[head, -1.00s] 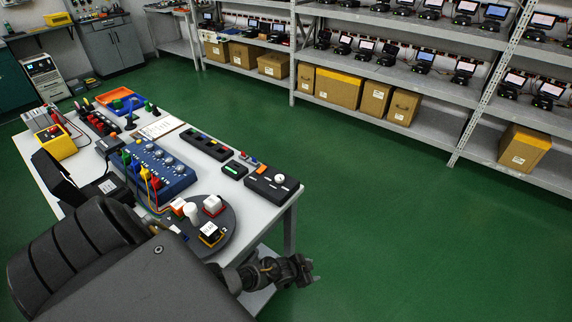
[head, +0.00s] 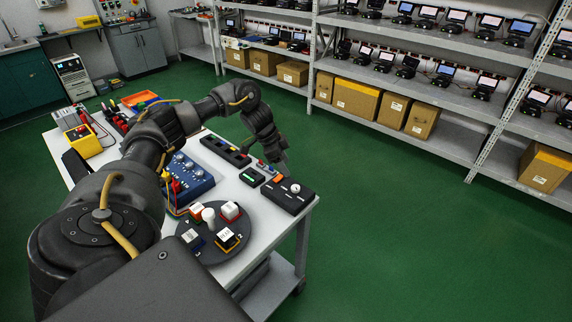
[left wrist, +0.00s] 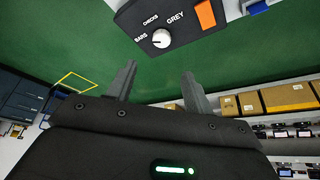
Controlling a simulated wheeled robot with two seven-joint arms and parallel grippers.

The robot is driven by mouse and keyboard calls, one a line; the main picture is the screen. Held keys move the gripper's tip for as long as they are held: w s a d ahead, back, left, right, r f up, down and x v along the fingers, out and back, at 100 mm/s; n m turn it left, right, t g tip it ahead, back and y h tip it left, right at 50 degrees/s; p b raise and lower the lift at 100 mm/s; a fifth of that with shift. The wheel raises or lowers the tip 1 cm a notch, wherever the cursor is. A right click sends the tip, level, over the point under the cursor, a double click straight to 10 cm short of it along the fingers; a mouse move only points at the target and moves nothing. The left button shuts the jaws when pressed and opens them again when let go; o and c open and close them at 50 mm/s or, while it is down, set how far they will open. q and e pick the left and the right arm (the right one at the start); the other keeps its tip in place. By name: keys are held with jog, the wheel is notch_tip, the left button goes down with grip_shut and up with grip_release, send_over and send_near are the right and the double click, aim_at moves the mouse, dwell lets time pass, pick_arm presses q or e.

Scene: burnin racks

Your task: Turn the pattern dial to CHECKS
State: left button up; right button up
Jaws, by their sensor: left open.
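The pattern dial is a white round knob (head: 295,188) on a black box (head: 287,199) at the table's right end. In the left wrist view the knob (left wrist: 160,38) sits among the labels BARS, CHECKS and GREY. I cannot tell which label its pointer faces. My left gripper (head: 284,167) is just behind the box in the head view, pointing down. In the left wrist view my left gripper (left wrist: 160,82) has its fingers apart with nothing between them, and the knob lies beyond them. My right gripper is not in view.
An orange button (left wrist: 205,14) is on the same box. A small black unit with a green display (head: 252,176) stands beside it. A round dark turntable (head: 190,255) with several blocks is at the near end. A blue unit with knobs (head: 198,184) lies under my left arm.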

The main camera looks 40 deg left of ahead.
aim_at(295, 187)
pick_arm(q)
jog(key=x, duration=0.3)
jog(key=p+x, duration=0.1)
jog(key=x, duration=0.2)
jog(key=p+x, duration=0.1)
jog(key=x, duration=0.2)
jog(key=shift+s+a+f, duration=0.2)
jog(key=shift+s+a, duration=0.15)
jog(key=shift+a, duration=0.05)
jog(key=shift+w+d+f, duration=0.15)
jog(key=shift+w+f, duration=0.05)
jog(key=shift+f, duration=0.4)
jog(key=shift+c, duration=0.4)
